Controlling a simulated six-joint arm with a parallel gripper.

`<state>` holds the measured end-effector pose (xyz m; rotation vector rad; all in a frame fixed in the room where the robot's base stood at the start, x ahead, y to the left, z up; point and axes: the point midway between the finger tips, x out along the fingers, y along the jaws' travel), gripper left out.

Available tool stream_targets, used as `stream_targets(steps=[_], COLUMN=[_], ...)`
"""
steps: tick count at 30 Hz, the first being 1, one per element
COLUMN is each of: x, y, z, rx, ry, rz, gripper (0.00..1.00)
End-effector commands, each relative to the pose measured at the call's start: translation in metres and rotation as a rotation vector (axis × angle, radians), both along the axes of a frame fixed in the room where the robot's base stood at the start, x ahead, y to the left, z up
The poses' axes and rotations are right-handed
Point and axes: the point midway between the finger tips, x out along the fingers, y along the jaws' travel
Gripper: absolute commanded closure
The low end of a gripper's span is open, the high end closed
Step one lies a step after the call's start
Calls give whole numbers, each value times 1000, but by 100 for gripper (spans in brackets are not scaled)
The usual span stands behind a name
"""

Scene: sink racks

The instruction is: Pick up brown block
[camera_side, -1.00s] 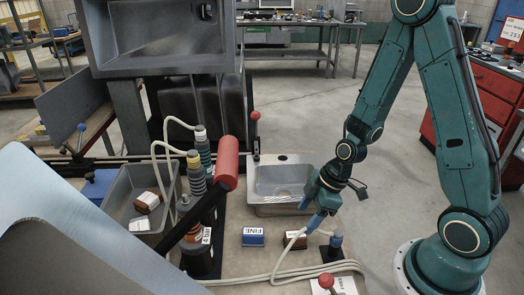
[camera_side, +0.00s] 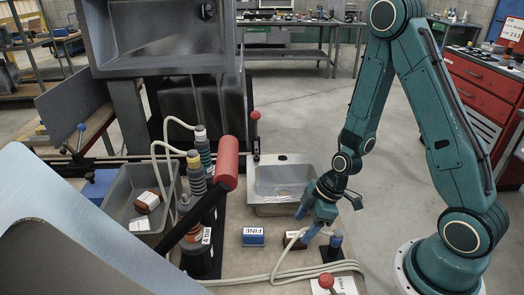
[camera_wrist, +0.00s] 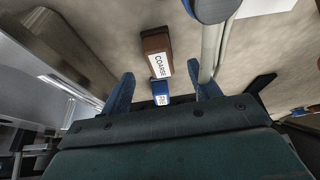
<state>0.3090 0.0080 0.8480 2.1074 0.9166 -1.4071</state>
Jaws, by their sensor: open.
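The brown block (camera_side: 298,240) sits on the table, right of the blue block labelled FINE (camera_side: 253,237). In the wrist view the brown block (camera_wrist: 156,43) has a white COARSE label and lies beyond the fingertips, roughly in line with the gap between them. The blue block (camera_wrist: 160,88) also shows there, partly hidden by my gripper body. My gripper (camera_side: 305,224) is open, its blue fingers pointing down just above the brown block. The wrist view shows the gap between the fingers (camera_wrist: 159,82) empty of any grip.
A pale hose (camera_side: 280,262) loops close around the brown block. A blue-topped fitting (camera_side: 336,240) stands just right of it. A metal sink (camera_side: 282,185) lies behind. A grey bin (camera_side: 118,190) with another brown-and-white block (camera_side: 147,201) stands left.

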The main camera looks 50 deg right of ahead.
Motion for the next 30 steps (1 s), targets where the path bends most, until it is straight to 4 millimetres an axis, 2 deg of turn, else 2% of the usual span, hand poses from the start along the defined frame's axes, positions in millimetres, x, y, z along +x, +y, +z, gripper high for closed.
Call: stream_targets(steps=[8, 22, 30], x=[2, 13, 15], y=[3, 15, 16], z=[-10, -48, -54], rx=[0, 1, 2], ry=[3, 2, 2], rz=[1, 2, 0], gripper=[38, 38, 38])
